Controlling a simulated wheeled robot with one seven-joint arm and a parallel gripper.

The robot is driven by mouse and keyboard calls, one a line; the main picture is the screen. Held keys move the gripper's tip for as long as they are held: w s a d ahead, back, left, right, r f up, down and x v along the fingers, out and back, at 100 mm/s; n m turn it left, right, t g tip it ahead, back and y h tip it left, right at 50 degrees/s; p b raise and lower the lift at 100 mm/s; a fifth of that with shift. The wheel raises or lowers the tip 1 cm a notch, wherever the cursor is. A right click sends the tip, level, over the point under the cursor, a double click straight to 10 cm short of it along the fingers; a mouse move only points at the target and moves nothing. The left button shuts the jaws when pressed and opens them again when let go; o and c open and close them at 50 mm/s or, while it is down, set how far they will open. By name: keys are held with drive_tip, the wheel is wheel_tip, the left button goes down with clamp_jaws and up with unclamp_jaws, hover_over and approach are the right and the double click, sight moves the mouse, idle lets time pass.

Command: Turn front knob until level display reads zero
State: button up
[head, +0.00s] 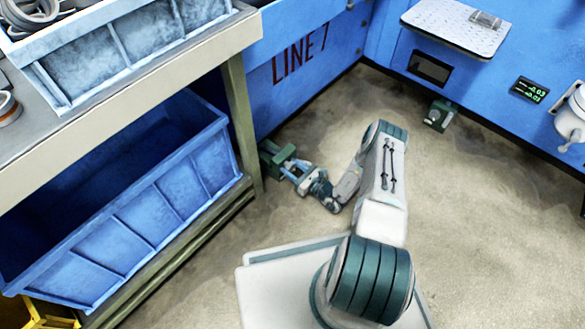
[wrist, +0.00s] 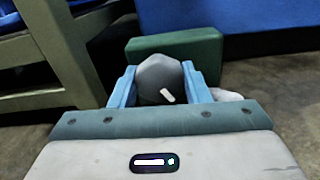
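A grey knob (wrist: 160,80) with a white mark sits on a green block (wrist: 178,46) in the wrist view. The mark points down and to the right. My gripper (wrist: 159,84) has its blue fingers on both sides of the knob, with no clear gap at the tips. In the head view my gripper (head: 292,170) is low at the green block (head: 270,150), near the table leg; the knob is hidden there. The small black display (head: 529,90) on the blue machine shows two green lines, seemingly about 0.03 and 0.01; signs are hard to read.
A second green block with a dark knob (head: 438,115) stands by the blue machine at right. A table (head: 150,85) with blue bins (head: 150,215) fills the left, its leg (head: 240,120) close to my gripper. The floor (head: 480,220) at right is open.

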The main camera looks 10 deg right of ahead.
drive_tip(key=shift+n, duration=0.3)
drive_tip(key=n+p, duration=0.1)
drive_tip(key=n, duration=0.2)
drive_tip(key=shift+r+n+p, duration=0.1)
drive_tip(key=shift+n+p, duration=0.2)
drive_tip(key=n+p, duration=0.2)
drive_tip(key=n, duration=0.2)
drive_tip(key=shift+n, duration=0.3)
drive_tip(key=n+p, duration=0.2)
drive_tip(key=n, duration=0.3)
drive_tip(key=shift+n+p, duration=1)
drive_tip(key=shift+n, duration=0.9)
drive_tip(key=o, duration=0.7)
